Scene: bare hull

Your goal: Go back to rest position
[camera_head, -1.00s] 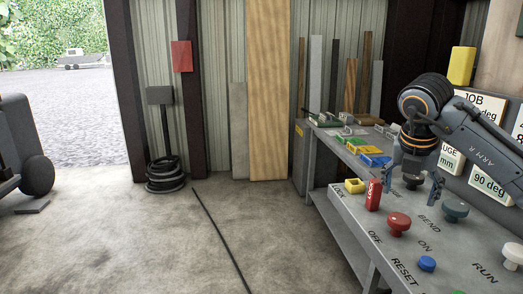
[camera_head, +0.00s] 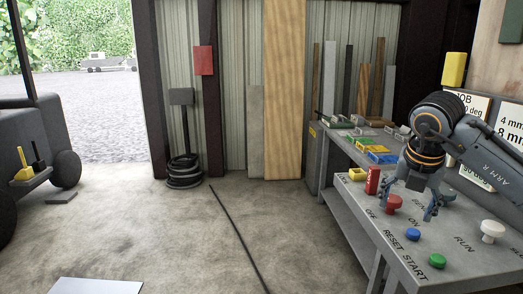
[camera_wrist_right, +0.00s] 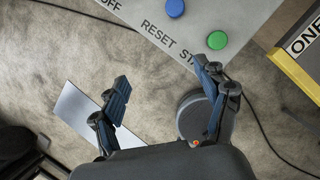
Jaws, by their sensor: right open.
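My right gripper (camera_head: 411,203) is open and empty. In the head view it appears in front of the control panel (camera_head: 466,262), among its buttons. In the right wrist view my right gripper (camera_wrist_right: 164,78) has its two blue-grey fingers spread, with concrete floor and the panel's lower edge behind them. The panel carries a red button (camera_head: 392,203), a blue button (camera_head: 413,234), a green button (camera_head: 437,261) and a white knob (camera_head: 492,230). The right wrist view shows the blue button (camera_wrist_right: 174,8) and green button (camera_wrist_right: 217,40) beyond the fingertips. My left gripper is out of view.
A bench (camera_head: 345,146) with coloured blocks stands behind the panel. A dark vehicle (camera_head: 30,130) stands at the left by the open doorway. A cable (camera_head: 238,236) crosses the floor. The concrete floor (camera_head: 160,235) in the middle is otherwise clear.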

